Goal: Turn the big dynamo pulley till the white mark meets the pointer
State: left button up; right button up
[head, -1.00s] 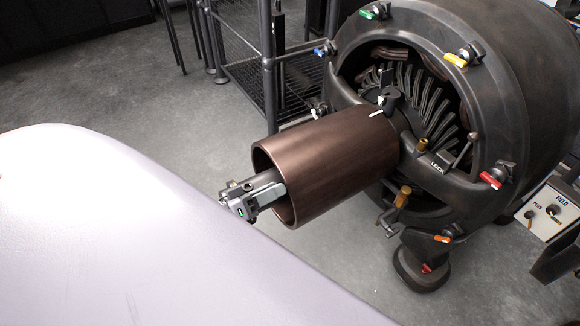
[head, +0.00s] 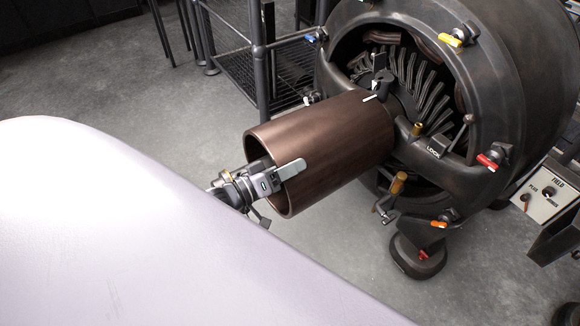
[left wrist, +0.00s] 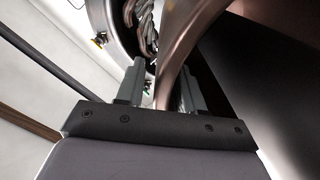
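The big dynamo pulley (head: 330,143) is a brown hollow cylinder pointing toward me from the dynamo (head: 490,50). A black pointer bracket (head: 383,86) stands over its far end. A short white stripe (head: 370,97) shows beside it; I cannot tell whether this is the mark or the pointer's tip. My left gripper (head: 281,166) is at the pulley's near open end, one finger outside the wall and one inside. In the left wrist view the fingers (left wrist: 160,90) straddle the pulley's rim (left wrist: 176,55), with a gap beside the left finger. My right gripper is out of view.
A lever marked LOCK (head: 437,147) and a brass-coloured handle (head: 398,182) sit right of the pulley. Coloured clips ring the dynamo housing. A FIELD control box (head: 548,197) is at right. A mesh cage (head: 283,68) stands behind. Grey floor (head: 150,100) is clear at left.

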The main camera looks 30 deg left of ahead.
pick_arm(q)
grip_shut()
jog(key=shift+w+a+r+n+p, duration=0.1)
jog(key=shift+a+r+n+p, duration=0.2)
jog(key=shift+a+r+p, duration=0.1)
jog(key=shift+w+a+r+n, duration=0.1)
jog(key=shift+a+n, duration=0.05)
jog(key=shift+n, duration=0.15)
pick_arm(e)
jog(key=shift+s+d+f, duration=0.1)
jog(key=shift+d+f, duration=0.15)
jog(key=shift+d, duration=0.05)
pick_arm(q)
grip_release()
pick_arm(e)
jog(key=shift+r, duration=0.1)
